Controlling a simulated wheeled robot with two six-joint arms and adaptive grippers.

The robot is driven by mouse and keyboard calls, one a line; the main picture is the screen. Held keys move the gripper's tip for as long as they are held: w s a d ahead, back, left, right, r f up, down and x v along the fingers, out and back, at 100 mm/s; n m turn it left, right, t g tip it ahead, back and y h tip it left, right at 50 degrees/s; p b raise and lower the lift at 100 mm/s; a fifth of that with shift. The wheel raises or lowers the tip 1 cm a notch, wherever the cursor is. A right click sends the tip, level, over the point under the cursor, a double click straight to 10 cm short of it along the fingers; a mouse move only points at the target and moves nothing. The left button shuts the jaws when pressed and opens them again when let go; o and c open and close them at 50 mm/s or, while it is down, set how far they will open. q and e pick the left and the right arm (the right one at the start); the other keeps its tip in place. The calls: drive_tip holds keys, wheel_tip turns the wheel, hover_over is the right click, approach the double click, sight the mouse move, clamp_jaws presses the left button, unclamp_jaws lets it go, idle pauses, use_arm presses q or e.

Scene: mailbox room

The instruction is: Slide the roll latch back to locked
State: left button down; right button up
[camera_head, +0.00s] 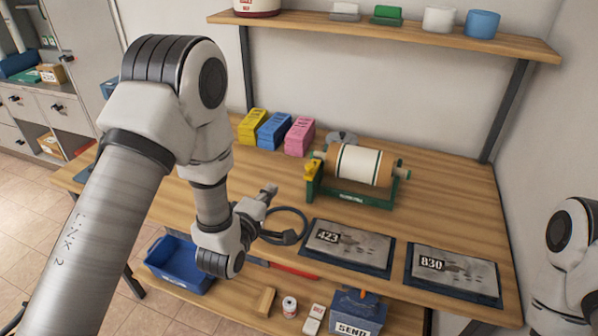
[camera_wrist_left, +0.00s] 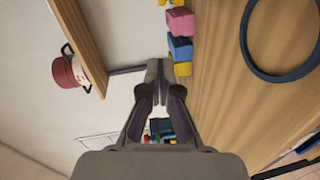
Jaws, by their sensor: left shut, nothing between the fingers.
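A roll with a cream band (camera_head: 357,166) and brown ends lies in a green stand (camera_head: 352,198) on the wooden bench. A yellow latch piece (camera_head: 311,169) sits at the stand's left end. Its exact position, locked or not, is too small to tell. My left gripper (camera_head: 270,190) is shut and empty, in front and left of the latch, apart from it. In the left wrist view its fingers (camera_wrist_left: 160,68) meet at the tips, and neither the roll nor the latch shows there. My right arm shows at the right edge, but its gripper is out of view.
Yellow (camera_head: 252,125), blue (camera_head: 273,131) and pink (camera_head: 299,137) boxes stand behind and left of the stand. A dark ring (camera_head: 303,214) lies in front of it. Plates marked 423 (camera_head: 347,247) and 830 (camera_head: 453,275) lie on the bench's front part. A shelf (camera_head: 400,36) hangs above.

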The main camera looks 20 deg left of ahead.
use_arm(q)
drive_tip(key=w+d+f+p, duration=0.2)
drive_tip(key=w+d+p, duration=0.1)
drive_tip(key=w, duration=0.9)
drive_tip(key=shift+d+f+p, duration=0.15)
drive_tip(key=shift+p, duration=0.55)
use_arm(e)
wheel_tip(320, 180, up, 5)
drive_tip(key=shift+f, duration=0.2)
use_arm(q)
drive_tip(key=w+b, duration=0.4)
drive_tip(key=w, duration=0.4)
drive_tip(key=shift+w, duration=0.15)
use_arm(e)
drive_tip(key=f, duration=0.1)
drive_tip(key=w+f, duration=0.2)
drive_tip(key=f, duration=0.1)
drive_tip(key=shift+d+f, duration=0.1)
drive_tip(key=shift+s, duration=0.1)
